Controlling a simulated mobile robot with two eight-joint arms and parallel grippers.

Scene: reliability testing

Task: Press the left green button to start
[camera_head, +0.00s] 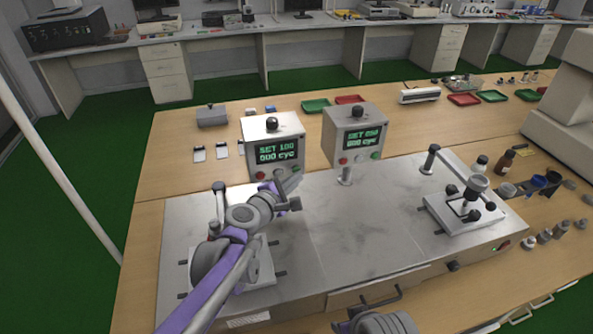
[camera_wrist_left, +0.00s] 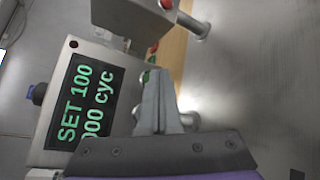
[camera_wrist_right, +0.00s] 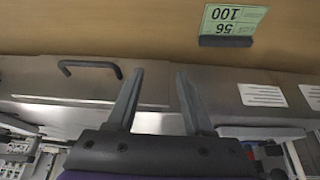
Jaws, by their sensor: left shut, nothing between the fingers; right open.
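The left control box (camera_head: 259,133) has a green-lit display reading SET 100 000 cyc (camera_head: 276,150). Its red button (camera_head: 260,175) shows below the display. In the left wrist view, a bit of the left green button (camera_wrist_left: 146,76) shows right at the fingertips; the rest is hidden. My left gripper (camera_head: 290,183) is shut and empty, its tips at the lower front of this box; it also shows in the left wrist view (camera_wrist_left: 153,82). I cannot tell whether the tips touch the button. My right gripper (camera_wrist_right: 159,77) is open and empty, near the bench front.
A second control box (camera_head: 357,133) stands to the right with its own red button (camera_head: 343,161) and green button (camera_head: 376,155). A metal test plate (camera_head: 360,220) spans the bench front. A test fixture (camera_head: 465,208) stands at right. A drawer handle (camera_wrist_right: 90,66) is near the right gripper.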

